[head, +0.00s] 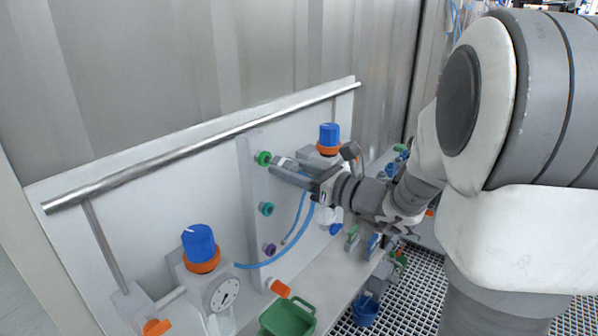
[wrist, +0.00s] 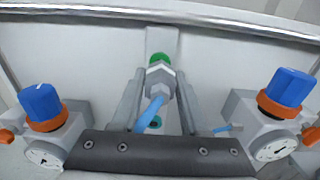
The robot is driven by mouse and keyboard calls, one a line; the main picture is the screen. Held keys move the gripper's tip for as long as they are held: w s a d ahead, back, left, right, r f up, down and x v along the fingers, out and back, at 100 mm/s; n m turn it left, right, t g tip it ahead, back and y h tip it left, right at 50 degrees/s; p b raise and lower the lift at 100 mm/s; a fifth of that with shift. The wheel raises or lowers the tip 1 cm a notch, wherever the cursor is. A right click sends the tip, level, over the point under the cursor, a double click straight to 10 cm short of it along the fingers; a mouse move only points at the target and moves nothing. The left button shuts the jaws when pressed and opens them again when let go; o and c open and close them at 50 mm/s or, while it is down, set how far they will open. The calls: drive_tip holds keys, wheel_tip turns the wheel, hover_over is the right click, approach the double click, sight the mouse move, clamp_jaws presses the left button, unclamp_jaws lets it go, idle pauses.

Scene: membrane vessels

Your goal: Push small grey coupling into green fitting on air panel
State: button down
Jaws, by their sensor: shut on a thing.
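The green fitting (head: 263,158) sits near the top of a narrow upright block on the white air panel (head: 215,185). It also shows in the wrist view (wrist: 159,58), just beyond the coupling. The small grey coupling (wrist: 160,78) is between the fingers of my gripper (wrist: 160,92), with a blue hose (wrist: 150,113) coming from its near end. My gripper (head: 279,169) is shut on the coupling, right in front of the green fitting. The coupling's far end lines up with the fitting and looks close to or touching it; I cannot tell whether it is seated.
Teal (head: 267,208) and purple (head: 270,249) fittings sit below the green one. Regulators with blue knobs (head: 199,243) (head: 329,134) flank the block. A metal rail (head: 200,138) runs along the panel top. A green bin (head: 288,318) stands below.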

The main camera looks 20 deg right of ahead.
drive_tip(key=shift+w+a, duration=0.4)
drive_tip(key=shift+w, duration=0.15)
drive_tip(key=shift+w+a+b, duration=0.35)
drive_tip(key=shift+w+b, duration=0.1)
drive_tip(key=shift+w, duration=0.05)
idle(2.5)
drive_tip(key=shift+c, duration=1.7)
unclamp_jaws()
drive_tip(key=shift+s+d, duration=0.1)
drive_tip(key=b+v, duration=0.1)
drive_tip(key=v, duration=1.6)
